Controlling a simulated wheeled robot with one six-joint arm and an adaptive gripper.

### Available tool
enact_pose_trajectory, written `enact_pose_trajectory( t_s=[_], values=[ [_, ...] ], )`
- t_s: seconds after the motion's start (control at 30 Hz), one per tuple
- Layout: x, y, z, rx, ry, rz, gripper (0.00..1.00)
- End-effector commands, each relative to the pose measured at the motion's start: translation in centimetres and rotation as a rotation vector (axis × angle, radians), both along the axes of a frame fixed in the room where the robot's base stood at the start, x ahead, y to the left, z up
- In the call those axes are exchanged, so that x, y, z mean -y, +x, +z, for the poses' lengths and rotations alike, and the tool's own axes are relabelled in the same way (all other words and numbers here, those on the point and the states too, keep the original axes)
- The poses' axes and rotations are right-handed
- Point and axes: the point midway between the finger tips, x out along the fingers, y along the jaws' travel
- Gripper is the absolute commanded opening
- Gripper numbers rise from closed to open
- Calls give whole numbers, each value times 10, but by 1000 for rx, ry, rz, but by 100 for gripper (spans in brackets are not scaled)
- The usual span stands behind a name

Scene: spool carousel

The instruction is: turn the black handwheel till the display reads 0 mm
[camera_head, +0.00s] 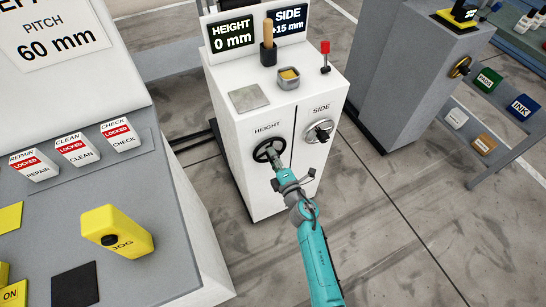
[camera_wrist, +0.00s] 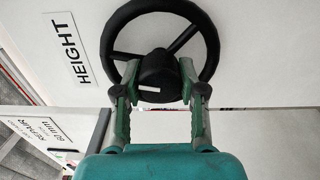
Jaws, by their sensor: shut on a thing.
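The black handwheel (camera_head: 262,148) is on the left front of the white cabinet, under the HEIGHT label. It fills the top of the wrist view (camera_wrist: 207,32), where its hub sits between my fingers. My gripper (camera_head: 274,151) is shut on the hub; it also shows in the wrist view (camera_wrist: 160,84). The HEIGHT display (camera_head: 232,36) on top of the cabinet reads 0 mm. The SIDE display (camera_head: 290,22) beside it reads +15 mm.
A silver SIDE handwheel (camera_head: 319,132) is to the right of the black one. A grey console (camera_head: 165,215) with a yellow JOG box (camera_head: 118,230) is at left. The floor at lower right is clear.

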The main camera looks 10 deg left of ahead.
Motion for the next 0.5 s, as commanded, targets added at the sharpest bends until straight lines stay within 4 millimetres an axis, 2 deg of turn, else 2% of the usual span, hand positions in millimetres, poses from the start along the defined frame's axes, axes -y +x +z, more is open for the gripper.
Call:
enact_pose_trajectory(
  t_s=[0.4, 0.43, 0.5],
  values=[
    [-2, 0, 2, 7, -5, 4, 6],
    [-2, 0, 2, 7, -5, 4, 43],
    [-2, 0, 2, 7, -5, 4, 60]
  ],
)
